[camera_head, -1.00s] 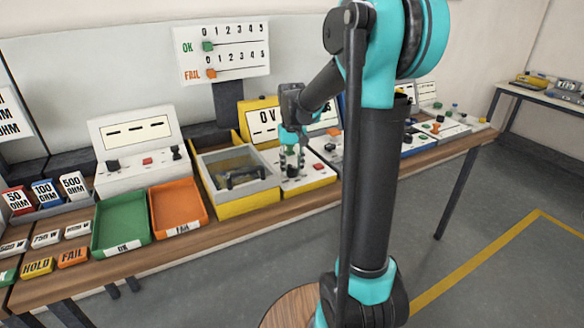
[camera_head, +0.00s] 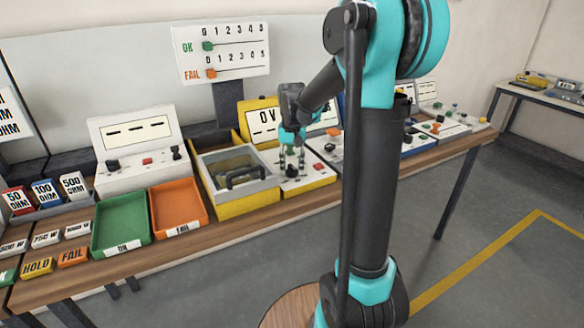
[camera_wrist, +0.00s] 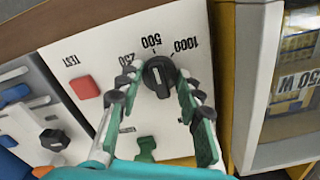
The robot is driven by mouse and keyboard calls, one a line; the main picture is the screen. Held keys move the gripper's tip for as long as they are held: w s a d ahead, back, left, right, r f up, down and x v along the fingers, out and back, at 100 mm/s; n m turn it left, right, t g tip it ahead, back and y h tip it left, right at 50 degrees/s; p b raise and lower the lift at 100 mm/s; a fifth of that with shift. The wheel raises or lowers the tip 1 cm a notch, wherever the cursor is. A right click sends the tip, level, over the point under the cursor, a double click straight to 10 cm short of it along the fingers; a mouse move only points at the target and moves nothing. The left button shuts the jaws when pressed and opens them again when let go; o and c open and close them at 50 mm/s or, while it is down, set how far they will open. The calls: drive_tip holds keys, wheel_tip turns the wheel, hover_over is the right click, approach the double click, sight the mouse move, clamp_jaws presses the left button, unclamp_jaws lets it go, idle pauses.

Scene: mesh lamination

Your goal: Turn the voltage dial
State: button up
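The voltage dial (camera_wrist: 158,76) is a round black knob with a pale mark, on a white sloped panel. Numbers 250, 500 and 1000 appear upside down around it in the wrist view. My gripper (camera_wrist: 160,84) has its fingers apart, one on each side of the dial. I cannot tell whether the pads touch it. In the head view my gripper (camera_head: 292,170) points down over the panel of the yellow station, and the dial is hard to make out there. The station's display (camera_head: 265,121) reads 0V.
A red button (camera_wrist: 84,87) by the word TEST and a green switch (camera_wrist: 147,148) sit close to the dial. A yellow box with a handled lid (camera_head: 236,183) stands left of the panel. Green (camera_head: 121,222) and orange (camera_head: 178,207) trays lie further left.

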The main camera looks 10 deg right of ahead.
sight(292, 167)
drive_tip(key=o, duration=0.4)
wheel_tip(292, 167, up, 12)
idle(0.6)
drive_tip(key=shift+n+t, duration=0.4)
drive_tip(key=shift+t, duration=0.5)
drive_tip(key=s+f, duration=0.2)
drive_tip(key=f, duration=0.1)
drive_tip(key=s+d+f, duration=0.1)
drive_tip(key=s+f, duration=0.2)
drive_tip(key=s+d+f, duration=0.1)
drive_tip(key=s+f, duration=0.2)
drive_tip(key=shift+s+d, duration=0.15)
drive_tip(key=shift+s, duration=0.1)
drive_tip(key=s+f, duration=0.4)
drive_tip(key=s+d+f+t, duration=0.1)
drive_tip(key=s+f, duration=0.3)
drive_tip(key=s, duration=0.1)
drive_tip(key=s+d+f+n+t, duration=0.1)
drive_tip(key=s+f, duration=0.3)
drive_tip(key=shift+s, duration=0.4)
